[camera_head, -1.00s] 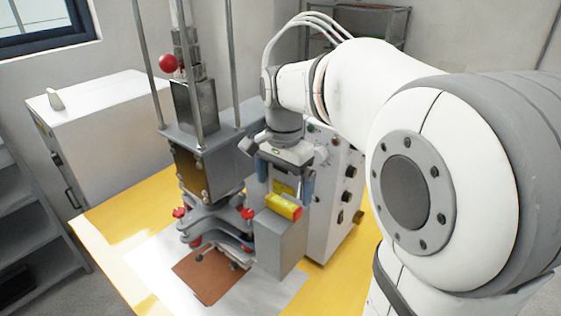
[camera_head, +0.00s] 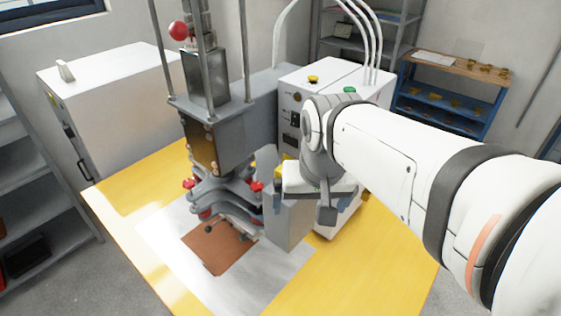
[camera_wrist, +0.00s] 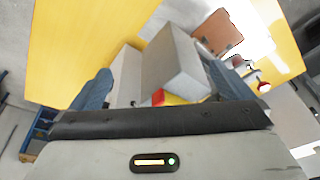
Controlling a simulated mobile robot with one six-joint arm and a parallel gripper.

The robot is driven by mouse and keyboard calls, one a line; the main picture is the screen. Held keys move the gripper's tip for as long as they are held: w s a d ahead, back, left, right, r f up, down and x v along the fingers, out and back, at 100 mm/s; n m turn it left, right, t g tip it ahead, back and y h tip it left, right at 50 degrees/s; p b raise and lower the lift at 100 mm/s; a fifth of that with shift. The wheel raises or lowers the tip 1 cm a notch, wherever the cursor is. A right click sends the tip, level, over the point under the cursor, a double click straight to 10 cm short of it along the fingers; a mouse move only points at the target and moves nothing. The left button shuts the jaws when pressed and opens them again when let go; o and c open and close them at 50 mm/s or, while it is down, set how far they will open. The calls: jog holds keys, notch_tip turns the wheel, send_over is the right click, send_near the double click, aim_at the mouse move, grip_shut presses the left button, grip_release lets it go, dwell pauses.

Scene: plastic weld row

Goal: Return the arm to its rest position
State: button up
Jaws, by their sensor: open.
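My arm reaches in from the right in the head view, and its white forearm covers part of the table's right side. My gripper (camera_head: 298,208) hangs in front of the grey block beside the welding machine. Its two blue fingers are spread apart in the wrist view (camera_wrist: 160,86), with nothing held between them. A grey block (camera_wrist: 174,62) lies beyond the fingers. A yellow and red item (camera_wrist: 172,98) shows just past the gripper's edge, partly hidden by it.
The welding machine (camera_head: 222,140) with its red-knobbed clamps stands on the yellow table (camera_head: 135,190). A white control cabinet (camera_head: 325,78) is behind my wrist. A blue-framed shelf (camera_head: 440,105) stands back right, a white cabinet (camera_head: 110,105) at left. A brown plate (camera_head: 212,248) lies in front.

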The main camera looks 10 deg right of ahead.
jog(key=s+f, duration=0.1)
jog(key=s+f+n, duration=0.1)
jog(key=f+n, duration=0.1)
jog(key=shift+s+a+f+t, duration=0.1)
jog(key=shift+s+a+t, duration=0.15)
jog(key=shift+s+t, duration=0.15)
jog(key=shift+f, duration=0.1)
jog(key=shift+w+f+b, duration=0.1)
jog(key=shift+f+b, duration=0.15)
jog(key=shift+b, duration=0.05)
jog(key=shift+c, duration=0.3)
